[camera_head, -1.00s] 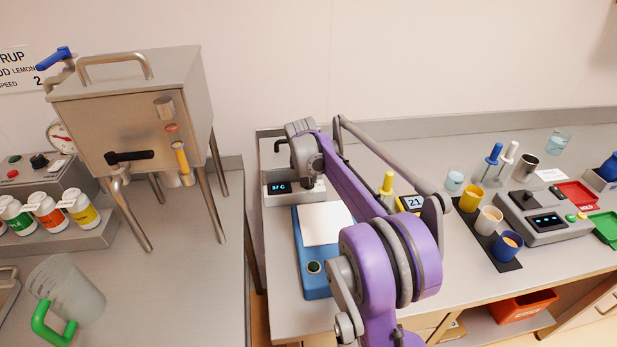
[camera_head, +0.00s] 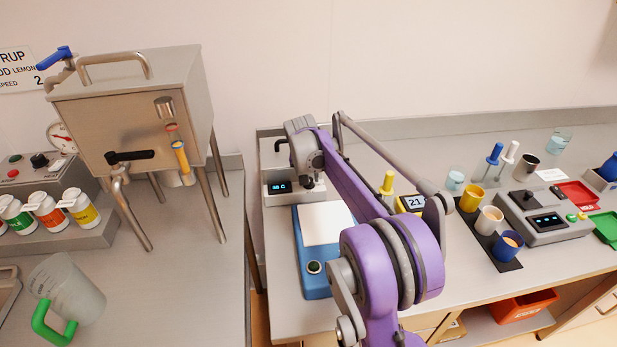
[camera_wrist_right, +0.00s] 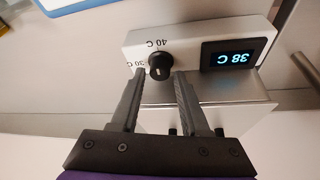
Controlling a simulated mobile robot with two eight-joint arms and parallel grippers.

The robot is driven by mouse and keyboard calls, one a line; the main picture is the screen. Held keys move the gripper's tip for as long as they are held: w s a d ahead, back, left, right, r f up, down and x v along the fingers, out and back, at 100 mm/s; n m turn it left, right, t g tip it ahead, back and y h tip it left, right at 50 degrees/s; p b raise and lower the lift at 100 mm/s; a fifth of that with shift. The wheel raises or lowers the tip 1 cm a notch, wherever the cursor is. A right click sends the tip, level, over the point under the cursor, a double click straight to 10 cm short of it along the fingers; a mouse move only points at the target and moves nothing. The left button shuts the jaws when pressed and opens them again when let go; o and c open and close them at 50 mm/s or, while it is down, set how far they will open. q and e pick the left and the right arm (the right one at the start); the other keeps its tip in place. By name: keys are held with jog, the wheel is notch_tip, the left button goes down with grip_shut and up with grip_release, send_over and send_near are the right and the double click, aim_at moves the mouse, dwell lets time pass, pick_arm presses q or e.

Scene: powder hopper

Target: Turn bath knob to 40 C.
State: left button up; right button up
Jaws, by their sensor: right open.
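The bath's control panel (camera_wrist_right: 192,44) shows upside down in the wrist view, with a black knob (camera_wrist_right: 160,67) between the printed marks 30 C and 40 C. Its display (camera_wrist_right: 235,57) reads 38 C; the display also shows small in the head view (camera_head: 279,187). My right gripper (camera_wrist_right: 161,74) is open, its two fingertips on either side of the knob; I cannot tell whether they touch it. In the head view my purple right arm reaches over the bench to the bath, and its wrist hides part of it. My left gripper is not in view.
A blue device with a white plate (camera_head: 325,223) stands in front of the bath. A yellow-handled tool (camera_head: 387,183) and a display reading 21 (camera_head: 414,202) are right of it. The steel hopper (camera_head: 140,115) stands at left on its own table.

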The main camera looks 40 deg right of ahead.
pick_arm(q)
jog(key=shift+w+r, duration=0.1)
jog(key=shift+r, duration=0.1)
pick_arm(e)
jog(key=v, duration=1)
